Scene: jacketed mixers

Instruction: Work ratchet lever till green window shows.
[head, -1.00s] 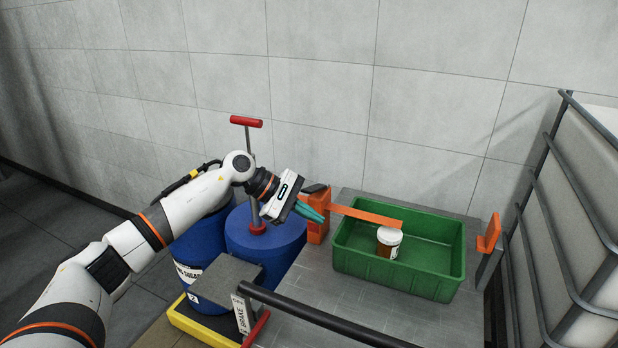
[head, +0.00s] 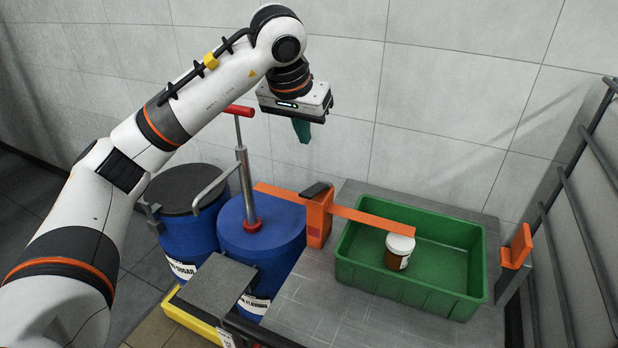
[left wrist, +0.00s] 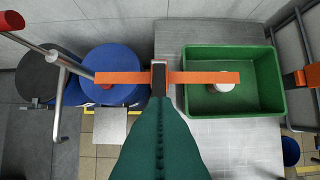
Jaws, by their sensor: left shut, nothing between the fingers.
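The orange ratchet (head: 318,218) stands at the left edge of the grey deck, and its black lever (head: 317,190) lies on top. A small darker red patch shows on the ratchet's front; I see no green window. An orange strap (head: 365,217) runs from it to the right over the green tray and to the left towards the blue drum. My left gripper (head: 302,130), with teal fingers, is shut and empty, above the ratchet and clear of it. In the left wrist view the fingers (left wrist: 160,140) point at the ratchet (left wrist: 159,78) from above. My right gripper is out of view.
The green tray (head: 357,272) holds a white-lidded brown jar (head: 399,252). A red-handled pump (head: 243,165) rises from the blue drum (head: 262,246) left of the ratchet. Another blue drum (head: 188,235) stands further left. An orange bracket (head: 517,248) stands right of the tray.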

